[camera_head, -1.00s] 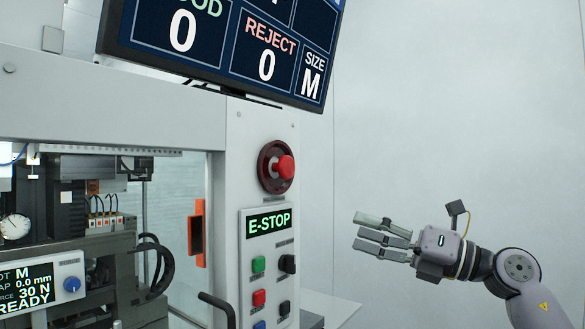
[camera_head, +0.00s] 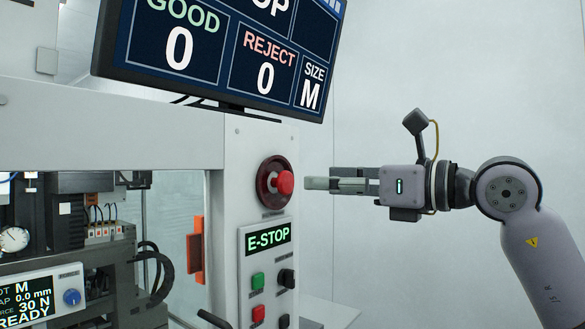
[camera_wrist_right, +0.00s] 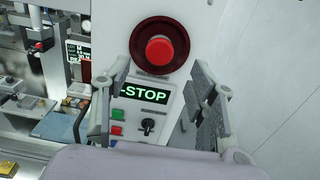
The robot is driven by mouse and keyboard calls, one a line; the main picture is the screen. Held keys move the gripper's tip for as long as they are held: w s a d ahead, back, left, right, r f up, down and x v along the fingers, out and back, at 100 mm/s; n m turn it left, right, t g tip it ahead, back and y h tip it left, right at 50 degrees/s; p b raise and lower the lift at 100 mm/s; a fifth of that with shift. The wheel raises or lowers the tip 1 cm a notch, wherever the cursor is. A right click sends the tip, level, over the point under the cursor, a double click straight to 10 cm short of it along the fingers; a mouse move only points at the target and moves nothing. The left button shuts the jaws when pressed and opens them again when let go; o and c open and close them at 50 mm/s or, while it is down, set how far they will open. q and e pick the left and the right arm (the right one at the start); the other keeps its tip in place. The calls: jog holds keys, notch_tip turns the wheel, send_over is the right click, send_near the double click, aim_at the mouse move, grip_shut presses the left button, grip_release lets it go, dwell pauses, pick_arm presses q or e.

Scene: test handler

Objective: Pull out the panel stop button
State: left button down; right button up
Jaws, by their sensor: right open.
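The panel stop button (camera_head: 285,183) is a red mushroom knob on a dark red round base, on the white upright panel (camera_head: 240,160). It also shows in the right wrist view (camera_wrist_right: 159,50), near the top middle, ahead of the fingers. My right gripper (camera_head: 318,178) is level with the button and to its right in the head view, with a gap between them. Its fingers are spread apart and empty in the right wrist view (camera_wrist_right: 160,82). My left gripper is not in view.
Below the button are a lit E-STOP display (camera_head: 268,239), a green button (camera_head: 258,281), a red button (camera_head: 258,314) and a black switch (camera_head: 287,278). A large screen (camera_head: 220,50) hangs above. An orange handle (camera_head: 196,250) is at left.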

aim_at(289, 181)
jog(key=p+x, duration=0.2)
jog(key=x, duration=0.4)
jog(key=shift+w+a+r, duration=0.1)
jog(key=shift+w, duration=0.05)
jog(key=shift+w+a+p, duration=0.4)
jog(key=shift+a, duration=0.15)
jog(key=shift+c, duration=0.3)
